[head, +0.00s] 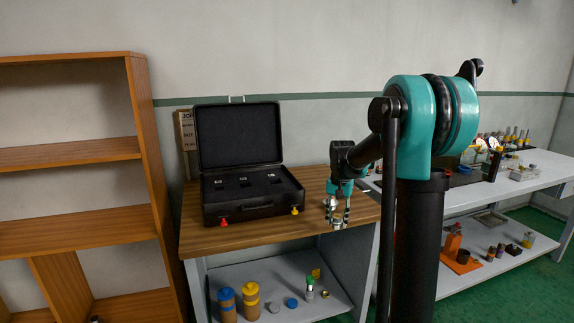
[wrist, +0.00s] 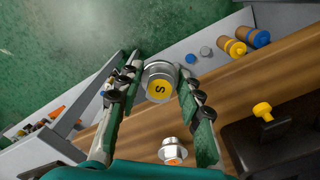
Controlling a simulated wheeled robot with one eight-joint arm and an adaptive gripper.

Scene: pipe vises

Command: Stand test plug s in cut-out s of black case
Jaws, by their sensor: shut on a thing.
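The test plug s (wrist: 159,88) is a silver round plug with a yellow disc marked S. My gripper (wrist: 161,72) is shut on it, one finger on each side. In the head view my gripper (head: 339,213) hangs over the front right of the wooden bench top with the plug (head: 338,224) between its fingertips. The black case (head: 253,211) stands open on the bench, left of my gripper. Its foam has several dark cut-outs (head: 244,183) with small white labels, too small to read. Whether the plug touches the bench is unclear.
The case has a red latch (head: 223,222) and a yellow latch (head: 295,210) in front. Its raised lid (head: 240,137) stands behind. Bench wood (head: 205,240) is bare in front.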

